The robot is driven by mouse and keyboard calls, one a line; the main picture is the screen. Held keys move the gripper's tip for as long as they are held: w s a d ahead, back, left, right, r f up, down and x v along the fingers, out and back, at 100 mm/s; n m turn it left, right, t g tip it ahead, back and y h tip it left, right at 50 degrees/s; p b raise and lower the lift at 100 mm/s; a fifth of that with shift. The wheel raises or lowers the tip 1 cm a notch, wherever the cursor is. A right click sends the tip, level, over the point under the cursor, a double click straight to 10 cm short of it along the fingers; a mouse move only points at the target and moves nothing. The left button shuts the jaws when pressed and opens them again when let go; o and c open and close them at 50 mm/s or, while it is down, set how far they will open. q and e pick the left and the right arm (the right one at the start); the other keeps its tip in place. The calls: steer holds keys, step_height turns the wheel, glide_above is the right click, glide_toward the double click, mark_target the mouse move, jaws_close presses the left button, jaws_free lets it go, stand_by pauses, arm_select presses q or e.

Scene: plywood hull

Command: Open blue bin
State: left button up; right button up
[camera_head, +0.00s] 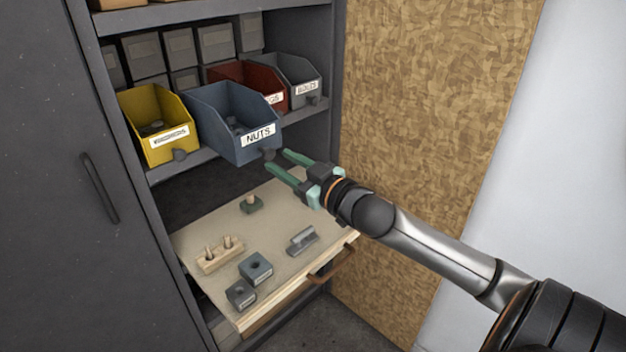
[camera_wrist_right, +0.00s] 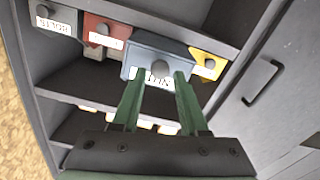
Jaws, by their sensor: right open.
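The blue bin (camera_head: 226,120) labelled NUTS sits on the cabinet shelf between a yellow bin and a red bin. It juts out a little past its neighbours, and small dark pieces lie inside. A dark round knob (camera_head: 269,154) is on its lower front. My right gripper (camera_head: 276,162) is open, its green fingers just in front of the knob; I cannot tell whether they touch it. In the right wrist view the blue bin (camera_wrist_right: 146,52) and its knob (camera_wrist_right: 159,67) show ahead, between the two green fingertips (camera_wrist_right: 157,78). My left gripper is not in view.
A yellow bin (camera_head: 157,122), a red bin (camera_head: 245,74) and a grey bin (camera_head: 293,80) share the shelf. Below, a pulled-out drawer (camera_head: 225,228) holds several small blocks. A closed cabinet door (camera_head: 40,180) stands left; a chipboard wall (camera_head: 420,130) is right.

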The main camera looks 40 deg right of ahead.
steer(key=s, duration=0.8)
steer(key=shift+s+d, duration=0.3)
stand_by(0.3)
steer(key=s+a+f+m+g+h+p, duration=0.1)
steer(key=s+f+g+p, duration=0.1)
steer(key=f, duration=0.7)
steer(key=s+a+f+m+g+p, duration=0.1)
steer(key=s+f+g+p, duration=0.1)
steer(key=f, duration=0.6)
steer(key=s+a+f+g+y+p, duration=0.1)
steer(key=s+a+f+g, duration=0.1)
steer(key=s+a+f, duration=0.3)
steer(key=s+a+f+g+y+p, duration=0.1)
steer(key=s+a+f+g+p, duration=0.1)
steer(key=s+a+f, duration=0.4)
steer(key=a+f, duration=0.2)
steer(key=a, duration=0.3)
steer(key=shift+a+f+n+g, duration=0.25)
steer(key=shift+f+n+g, duration=0.05)
steer(key=shift+f+g, duration=0.1)
